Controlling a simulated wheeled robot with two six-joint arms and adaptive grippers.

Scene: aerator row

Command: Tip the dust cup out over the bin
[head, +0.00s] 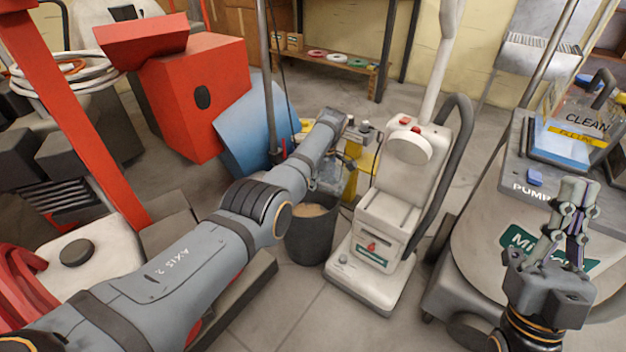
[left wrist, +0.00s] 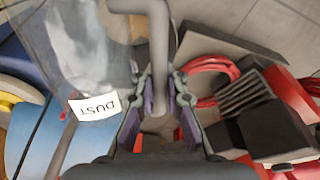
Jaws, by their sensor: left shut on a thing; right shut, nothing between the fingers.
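The clear dust cup (left wrist: 92,45) carries a white DUST label (left wrist: 95,107), upside down in the left wrist view. My left gripper (left wrist: 158,112) is shut on its grey handle (left wrist: 158,45). In the head view the cup (head: 331,173) hangs near the end of my left arm, above and behind the bin's rim, partly hidden by the arm. The dark round bin (head: 308,243) stands on the floor, with tan matter (head: 309,211) inside. I cannot tell how far the cup is tilted. My right gripper (head: 577,192) is shut and empty at the right.
A white upright vacuum (head: 387,217) stands just right of the bin. A cleaning machine with a clear tank (head: 572,135) fills the right side, behind my right gripper. Red machinery (head: 200,98) and a blue panel (head: 250,125) stand behind my left arm. Some floor is clear in front.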

